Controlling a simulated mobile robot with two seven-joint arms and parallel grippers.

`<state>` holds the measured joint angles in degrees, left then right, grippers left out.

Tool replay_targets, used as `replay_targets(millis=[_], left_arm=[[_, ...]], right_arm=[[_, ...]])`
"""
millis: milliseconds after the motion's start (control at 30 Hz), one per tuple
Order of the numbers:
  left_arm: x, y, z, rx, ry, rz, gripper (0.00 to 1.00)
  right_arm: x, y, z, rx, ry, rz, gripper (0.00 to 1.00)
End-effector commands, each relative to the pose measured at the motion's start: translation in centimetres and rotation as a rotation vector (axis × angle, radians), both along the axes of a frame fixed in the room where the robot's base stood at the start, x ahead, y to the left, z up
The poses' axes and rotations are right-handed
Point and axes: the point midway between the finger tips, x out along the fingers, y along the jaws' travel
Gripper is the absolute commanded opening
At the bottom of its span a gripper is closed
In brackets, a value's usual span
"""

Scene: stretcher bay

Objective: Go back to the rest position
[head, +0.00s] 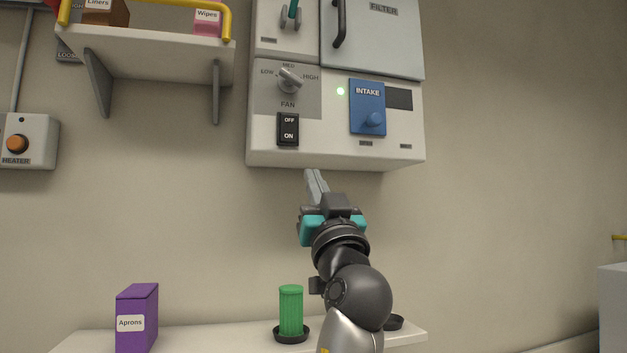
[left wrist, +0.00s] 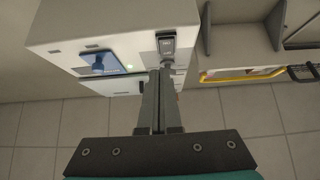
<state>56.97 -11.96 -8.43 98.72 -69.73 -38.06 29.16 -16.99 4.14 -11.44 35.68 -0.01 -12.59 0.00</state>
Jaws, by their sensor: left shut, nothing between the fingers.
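My left gripper (head: 313,182) points up in the head view, just below the lower edge of the white wall unit (head: 345,145). Its fingers are together with nothing between them. In the left wrist view my left gripper (left wrist: 158,85) is also shut, its tips in front of the wall unit (left wrist: 60,25) near the off/on switch. In the head view the fan knob (head: 290,80) points up and to the left, the off/on switch (head: 288,129) is below it, and a green light (head: 340,91) is lit. My right gripper is in neither view.
A shelf (head: 150,55) with boxes and a yellow rail hangs at upper left. A heater box (head: 28,141) is at far left. Below, a counter (head: 210,338) bears a purple Aprons box (head: 137,318) and a green ribbed cylinder (head: 291,310).

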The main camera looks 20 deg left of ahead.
Motion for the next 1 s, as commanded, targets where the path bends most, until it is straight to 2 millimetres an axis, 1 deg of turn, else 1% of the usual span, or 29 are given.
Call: replay_targets(millis=[133,333,400,467,567,600,667,700,733,767,800,867,900,967,1000], left_arm=[[0.0,0.0,0.0,0.0,0.0,0.0,0.0],[0.2,0.0,-0.2,0.001,0.006,-0.002,0.0],[1.0,-0.2,-1.2,0.008,0.03,-0.009,0.0],[2.3,-0.5,-3.0,0.019,0.074,-0.02,0.0],[5.5,-1.2,-8.0,0.043,0.186,-0.053,0.0],[6.9,-1.6,-10.7,0.054,0.242,-0.07,0.0],[8.8,-2.1,-15.0,0.069,0.328,-0.099,0.0],[9.8,-2.4,-17.9,0.076,0.384,-0.117,0.0],[10.5,-2.6,-20.1,0.081,0.427,-0.13,0.0],[11.1,-2.9,-22.3,0.086,0.466,-0.145,0.0],[11.7,-3.1,-25.3,0.091,0.521,-0.163,0.0],[12.4,-3.5,-29.9,0.094,0.602,-0.191,0.0],[12.7,-3.7,-33.0,0.096,0.654,-0.209,0.0],[12.8,-3.9,-37.7,0.096,0.735,-0.236,0.0],[12.6,-4.1,-40.8,0.094,0.785,-0.253,0.0]], right_arm=[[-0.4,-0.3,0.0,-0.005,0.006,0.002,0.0],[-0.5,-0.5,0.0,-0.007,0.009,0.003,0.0],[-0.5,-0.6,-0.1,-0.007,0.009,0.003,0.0],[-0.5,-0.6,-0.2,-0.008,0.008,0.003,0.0],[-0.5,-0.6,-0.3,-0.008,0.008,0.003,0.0],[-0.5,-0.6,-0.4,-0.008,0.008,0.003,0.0],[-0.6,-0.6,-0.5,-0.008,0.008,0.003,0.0],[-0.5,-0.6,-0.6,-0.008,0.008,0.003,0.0],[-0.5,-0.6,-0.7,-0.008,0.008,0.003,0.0],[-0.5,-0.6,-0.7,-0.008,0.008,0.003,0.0],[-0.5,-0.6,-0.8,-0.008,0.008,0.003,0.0],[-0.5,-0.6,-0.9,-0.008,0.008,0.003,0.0],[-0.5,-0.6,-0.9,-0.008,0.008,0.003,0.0],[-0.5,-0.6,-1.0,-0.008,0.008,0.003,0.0],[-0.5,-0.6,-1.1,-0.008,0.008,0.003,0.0]])
